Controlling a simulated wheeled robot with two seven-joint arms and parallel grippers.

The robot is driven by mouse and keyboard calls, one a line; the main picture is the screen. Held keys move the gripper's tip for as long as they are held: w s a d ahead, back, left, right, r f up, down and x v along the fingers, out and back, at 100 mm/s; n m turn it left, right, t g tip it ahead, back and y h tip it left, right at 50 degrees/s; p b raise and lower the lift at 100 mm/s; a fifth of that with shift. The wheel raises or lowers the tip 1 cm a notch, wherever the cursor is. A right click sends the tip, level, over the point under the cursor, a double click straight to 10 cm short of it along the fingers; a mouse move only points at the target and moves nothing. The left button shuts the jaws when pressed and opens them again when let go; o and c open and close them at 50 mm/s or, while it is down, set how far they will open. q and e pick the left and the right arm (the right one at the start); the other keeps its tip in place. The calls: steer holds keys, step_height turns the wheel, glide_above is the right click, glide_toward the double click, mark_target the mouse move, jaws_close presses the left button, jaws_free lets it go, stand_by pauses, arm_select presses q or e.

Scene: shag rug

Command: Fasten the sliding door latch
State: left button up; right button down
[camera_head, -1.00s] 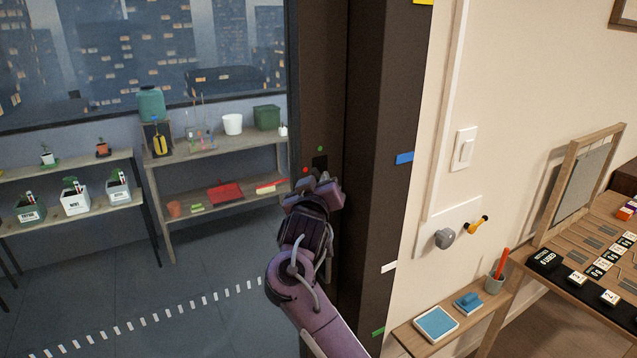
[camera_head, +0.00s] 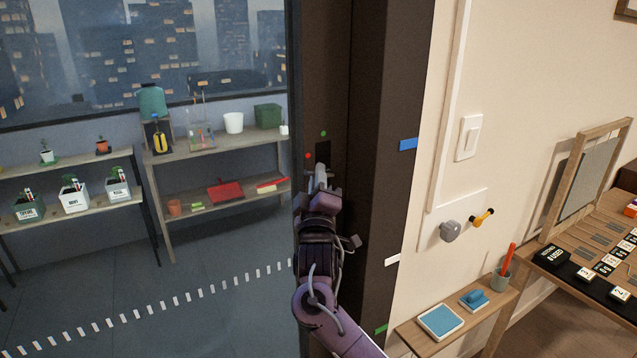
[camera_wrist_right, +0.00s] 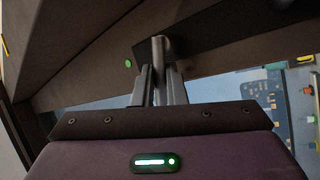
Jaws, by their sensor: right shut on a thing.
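The dark door frame (camera_head: 368,110) carries a black latch plate (camera_head: 323,149) with a green dot (camera_head: 323,133) above it and a red dot (camera_head: 307,155) to its left. My right gripper (camera_head: 322,180) is at the plate, shut on the small grey latch lever (camera_head: 320,170). In the right wrist view the lever (camera_wrist_right: 160,47) stands up between the two fingers (camera_wrist_right: 157,88), with the green dot to its left. The red dot is not visible there. The lever's base is partly hidden by my gripper. My left gripper is not in view.
Left of the frame are shelves (camera_head: 215,145) with plants and pots beyond the opening. A dashed white line (camera_head: 150,312) crosses the floor. On the right wall are a switch (camera_head: 468,138) and a grey knob (camera_head: 450,231), above a small wooden shelf (camera_head: 408,330).

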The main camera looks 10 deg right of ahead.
steer(key=shift+a+f+n+t+y+b, duration=0.1)
steer(key=shift+f+n+t+y+b, duration=0.2)
steer(key=shift+n+y, duration=0.4)
steer(key=shift+f+n+t+y+b, duration=0.15)
steer(key=shift+n+t+y+b, duration=0.2)
steer(key=shift+n, duration=0.55)
steer(key=shift+a+f+n+t+y+b, duration=0.1)
steer(key=shift+f+n+t+y+b, duration=0.2)
steer(key=shift+n+y, duration=0.4)
steer(key=shift+a+f+n, duration=0.1)
steer(key=shift+n, duration=0.2)
steer(key=c, duration=1.7)
jaws_free()
steer(key=shift+c, duration=0.2)
steer(key=shift+s, duration=0.1)
steer(key=b+v, duration=0.2)
steer(key=v, duration=0.5)
steer(key=shift+s+b, duration=0.3)
steer(key=shift+f, duration=0.1)
